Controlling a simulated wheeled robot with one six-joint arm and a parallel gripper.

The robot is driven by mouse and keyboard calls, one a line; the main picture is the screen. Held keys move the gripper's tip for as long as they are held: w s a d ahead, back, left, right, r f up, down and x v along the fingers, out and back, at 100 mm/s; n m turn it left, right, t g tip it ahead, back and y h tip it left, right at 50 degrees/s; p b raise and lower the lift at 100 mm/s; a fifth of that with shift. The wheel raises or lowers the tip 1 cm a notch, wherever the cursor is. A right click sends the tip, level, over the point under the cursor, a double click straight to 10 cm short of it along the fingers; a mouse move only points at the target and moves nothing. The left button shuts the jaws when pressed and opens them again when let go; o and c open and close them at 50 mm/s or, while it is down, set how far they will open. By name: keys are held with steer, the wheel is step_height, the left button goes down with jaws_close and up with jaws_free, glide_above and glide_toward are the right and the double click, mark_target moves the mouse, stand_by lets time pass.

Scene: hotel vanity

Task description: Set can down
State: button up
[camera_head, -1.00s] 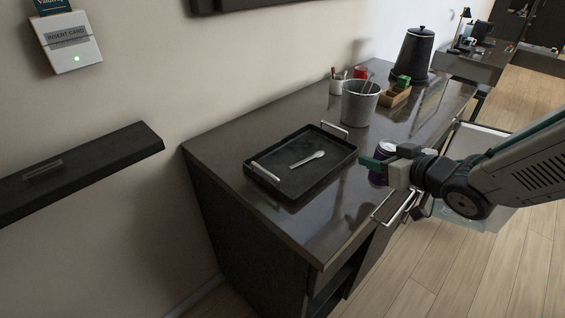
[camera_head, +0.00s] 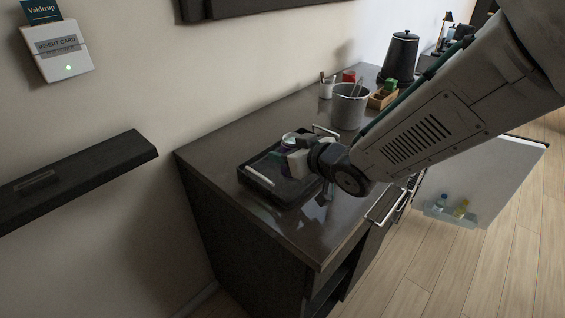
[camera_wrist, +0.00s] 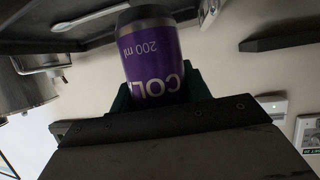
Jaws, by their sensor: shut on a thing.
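My gripper (camera_head: 294,157) is shut on a purple can (camera_head: 288,143) with a silver top, over the black tray (camera_head: 257,166) on the vanity counter. The can also shows in the wrist view (camera_wrist: 155,62), clasped between the green finger pads, with its lettering upside down in that picture. The can looks about upright. I cannot tell whether its base touches the tray.
A grey bucket (camera_head: 349,107) stands behind the tray, with a cup of utensils (camera_head: 327,89), a wooden box (camera_head: 382,97) and a black canister (camera_head: 400,57) farther back. The counter's front left is clear. An open white door (camera_head: 490,180) with bottles hangs at the right.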

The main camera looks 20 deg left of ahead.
steer(key=shift+a, duration=0.3)
steer(key=shift+a+f, duration=0.2)
steer(key=shift+f, duration=0.7)
steer(key=shift+a+f, duration=0.2)
steer(key=shift+f, duration=0.7)
steer(key=shift+f, duration=0.15)
steer(key=o, duration=1.1)
